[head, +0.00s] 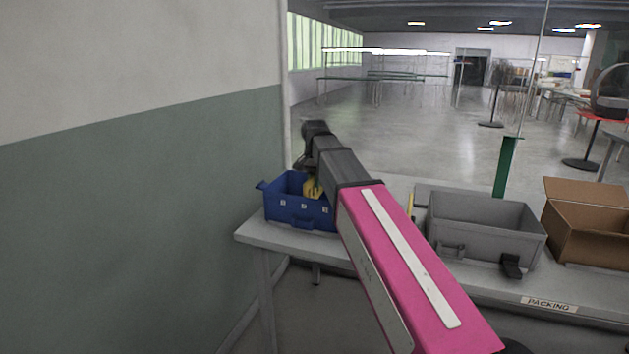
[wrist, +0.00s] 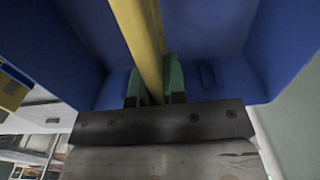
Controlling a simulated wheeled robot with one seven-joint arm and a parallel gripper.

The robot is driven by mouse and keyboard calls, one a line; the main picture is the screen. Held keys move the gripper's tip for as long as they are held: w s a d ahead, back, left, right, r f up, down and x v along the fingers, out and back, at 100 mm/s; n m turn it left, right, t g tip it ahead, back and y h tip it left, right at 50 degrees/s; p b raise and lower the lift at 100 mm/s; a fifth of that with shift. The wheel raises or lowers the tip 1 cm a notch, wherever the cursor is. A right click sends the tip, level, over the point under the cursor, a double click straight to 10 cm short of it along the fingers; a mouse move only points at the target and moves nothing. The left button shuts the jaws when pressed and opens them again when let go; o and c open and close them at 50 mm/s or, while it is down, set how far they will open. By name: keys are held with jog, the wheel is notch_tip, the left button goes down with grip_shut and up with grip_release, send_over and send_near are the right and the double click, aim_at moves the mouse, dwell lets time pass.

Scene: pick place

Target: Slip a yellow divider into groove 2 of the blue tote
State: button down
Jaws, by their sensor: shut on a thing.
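The blue tote (head: 285,212) stands at the left end of the table, with several small pale labels on its front. In the wrist view its blue walls (wrist: 215,35) fill most of the picture. My gripper (wrist: 156,88) has green fingertips closed on both sides of a yellow divider (wrist: 140,32). The divider runs from the fingers into the tote's space. In the head view yellow (head: 312,188) shows at the tote's right part, beside my arm. My arm hides the fingers there. I cannot tell whether the divider sits in a groove, or which one.
A grey bin (head: 484,243) stands right of my arm on the table (head: 335,251), with a thin yellow piece (head: 410,205) at its left. An open cardboard box (head: 588,237) is farther right. A grey-green wall (head: 150,220) is close on the left.

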jog(key=shift+f, duration=0.7)
dwell(0.3)
jog(key=c, duration=1.1)
grip_release()
jog(key=shift+c, duration=1.4)
jog(key=shift+r, duration=0.1)
jog(key=shift+r, duration=3.9)
